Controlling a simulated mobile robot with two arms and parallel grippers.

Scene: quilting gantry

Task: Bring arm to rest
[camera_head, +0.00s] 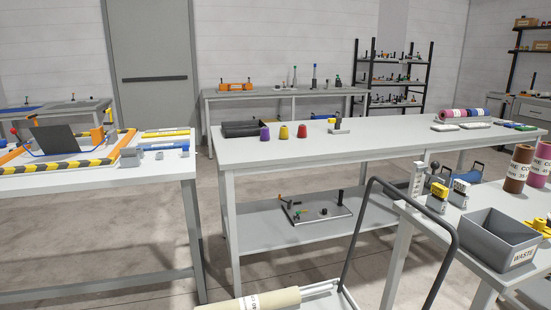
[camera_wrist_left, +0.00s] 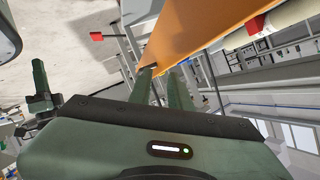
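Neither gripper shows in the head view. In the left wrist view my left gripper (camera_wrist_left: 162,78) has a dark green body and two short fingers pointing up the picture. A narrow gap shows between the fingers, and I see nothing held in it. A broad orange beam (camera_wrist_left: 205,35) passes just beyond the fingertips; I cannot tell whether they touch it. My right gripper is in neither view.
A long grey table (camera_head: 375,140) carries thread cones and rolls. A white table (camera_head: 95,180) stands at left. At right, a grey waste bin (camera_head: 497,240) sits on a bench behind a dark cart handle (camera_head: 441,280). A cream roll (camera_head: 250,300) lies low in front. Floor shows between the tables.

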